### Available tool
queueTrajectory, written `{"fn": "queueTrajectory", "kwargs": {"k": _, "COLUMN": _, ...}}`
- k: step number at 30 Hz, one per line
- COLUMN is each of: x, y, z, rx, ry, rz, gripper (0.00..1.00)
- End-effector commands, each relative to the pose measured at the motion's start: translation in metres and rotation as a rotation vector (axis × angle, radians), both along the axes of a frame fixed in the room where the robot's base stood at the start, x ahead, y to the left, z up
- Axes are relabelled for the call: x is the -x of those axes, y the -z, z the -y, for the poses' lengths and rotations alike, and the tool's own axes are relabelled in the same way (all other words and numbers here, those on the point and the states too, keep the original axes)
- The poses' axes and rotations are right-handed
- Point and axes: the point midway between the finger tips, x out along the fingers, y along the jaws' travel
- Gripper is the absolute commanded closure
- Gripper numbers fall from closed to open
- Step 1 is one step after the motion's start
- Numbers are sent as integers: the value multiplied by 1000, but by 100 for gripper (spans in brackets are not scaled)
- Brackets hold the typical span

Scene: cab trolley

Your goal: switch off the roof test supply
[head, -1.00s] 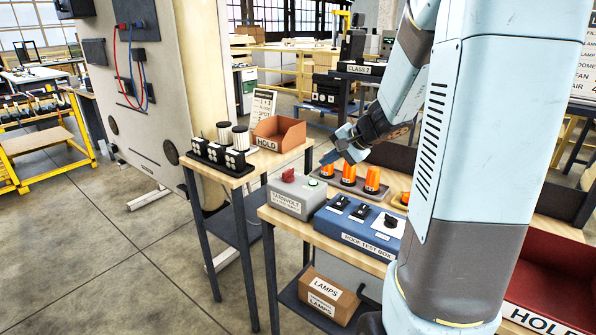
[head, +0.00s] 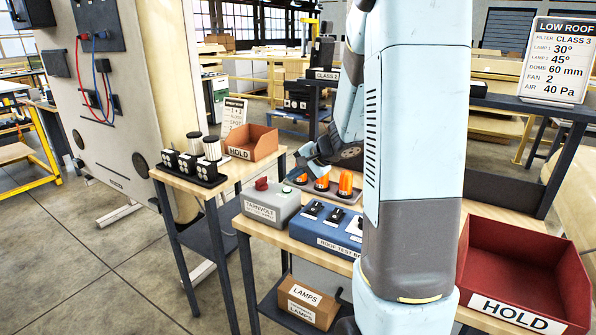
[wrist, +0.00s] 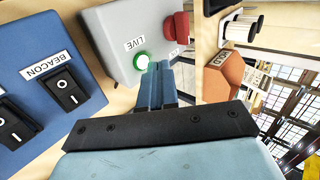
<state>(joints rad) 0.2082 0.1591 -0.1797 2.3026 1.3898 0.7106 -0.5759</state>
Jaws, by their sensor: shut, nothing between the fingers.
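The grey supply box (head: 271,208), with a Tarnvolt label, stands on the wooden bench beside the blue roof test box (head: 328,226). The red knob (head: 262,184) sits on its top, at the left; it also shows in the wrist view (wrist: 176,27). In the wrist view a green lamp (wrist: 142,62) glows beside the word LIVE on the grey box (wrist: 113,20). My gripper (head: 301,168) is shut and empty, just behind the grey box. In the wrist view its fingertips (wrist: 158,68) appear beside the green lamp, short of the red knob; contact cannot be told.
Orange beacons (head: 322,182) stand in a tray close by my gripper. The blue box carries black rocker switches, one labelled BEACON (wrist: 68,92). A stand with lamp parts (head: 190,160) and a HOLD bin (head: 253,142) is at left. A red HOLD bin (head: 500,285) is at right.

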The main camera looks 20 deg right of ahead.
Motion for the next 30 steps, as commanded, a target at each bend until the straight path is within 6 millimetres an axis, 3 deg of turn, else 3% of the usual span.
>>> {"fn": "queueTrajectory", "kwargs": {"k": 10, "x": -33, "y": 40, "z": -25, "rx": -2, "ry": -1, "rz": -4, "gripper": 100}}
{"fn": "queueTrajectory", "kwargs": {"k": 18, "x": -59, "y": 37, "z": -43, "rx": -1, "ry": 0, "rz": 1, "gripper": 100}}
{"fn": "queueTrajectory", "kwargs": {"k": 30, "x": -64, "y": 36, "z": -46, "rx": 0, "ry": 1, "rz": 0, "gripper": 100}}
